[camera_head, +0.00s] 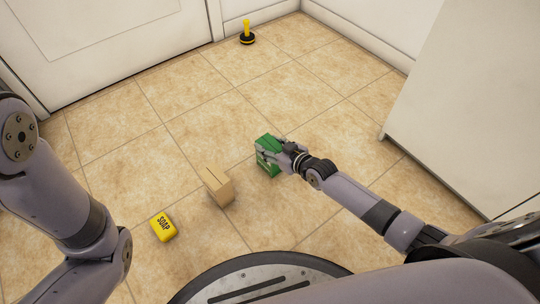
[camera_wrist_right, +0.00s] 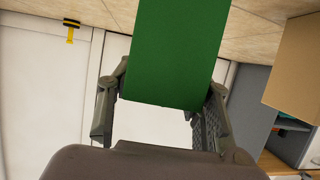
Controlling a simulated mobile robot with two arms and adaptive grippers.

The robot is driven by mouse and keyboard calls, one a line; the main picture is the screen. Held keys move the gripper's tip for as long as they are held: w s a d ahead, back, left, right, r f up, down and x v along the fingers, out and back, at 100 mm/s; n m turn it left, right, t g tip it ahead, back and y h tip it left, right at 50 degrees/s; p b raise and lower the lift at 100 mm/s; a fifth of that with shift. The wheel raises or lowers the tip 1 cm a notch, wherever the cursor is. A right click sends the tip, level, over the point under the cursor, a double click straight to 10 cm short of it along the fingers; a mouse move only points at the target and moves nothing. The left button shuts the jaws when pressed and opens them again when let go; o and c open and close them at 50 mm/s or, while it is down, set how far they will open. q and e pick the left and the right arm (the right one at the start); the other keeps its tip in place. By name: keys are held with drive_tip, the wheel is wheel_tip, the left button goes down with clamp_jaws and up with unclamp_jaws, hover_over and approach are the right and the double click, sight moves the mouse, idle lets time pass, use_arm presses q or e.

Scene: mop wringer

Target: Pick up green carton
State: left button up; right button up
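The green carton (camera_head: 267,154) with white markings is in the middle of the head view, at the end of my right arm. My right gripper (camera_head: 282,157) is at its upper right side. In the right wrist view the carton (camera_wrist_right: 178,50) runs down from the top edge between the two fingers of my right gripper (camera_wrist_right: 168,88). Both fingertips appear to touch its sides, so the gripper looks shut on it. I cannot tell whether the carton's base touches the floor. My left arm is at the left edge of the head view, and its gripper is not in view.
A brown box (camera_head: 219,187) stands on the tiled floor just left of the carton. A yellow soap (camera_head: 163,227) lies further left. A yellow-handled black plunger (camera_head: 247,36) stands by the far wall. A white cabinet (camera_head: 465,100) is at the right. Floor beyond the carton is clear.

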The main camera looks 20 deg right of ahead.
clamp_jaws()
idle(0.3)
